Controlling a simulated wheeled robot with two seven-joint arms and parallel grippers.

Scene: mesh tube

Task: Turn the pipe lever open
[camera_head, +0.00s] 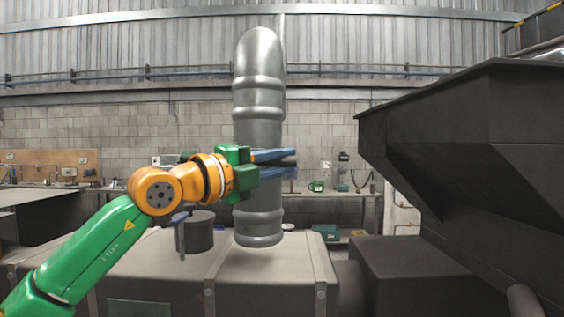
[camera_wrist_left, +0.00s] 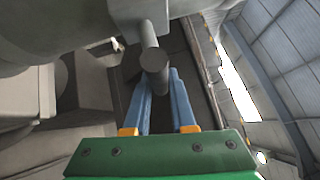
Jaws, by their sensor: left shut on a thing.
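A grey metal pipe (camera_head: 259,75) stands upright in the middle of the head view, with raised rings along it. It also fills the upper left of the left wrist view (camera_wrist_left: 60,30). The lever (camera_wrist_left: 154,62) is a short grey bar with a thicker round grip. My left gripper (camera_head: 290,163) reaches across the front of the pipe from the left. In the wrist view its two blue fingers (camera_wrist_left: 162,78) are at the lever's grip, shut on it. In the head view the fingers largely hide the lever. My right gripper is in neither view.
A large dark hopper-like body (camera_head: 460,130) overhangs on the right. A pale grey casing (camera_head: 265,285) lies below the pipe, with a dark short cylinder (camera_head: 198,232) on its left. A workbench (camera_head: 335,193) runs along the back wall.

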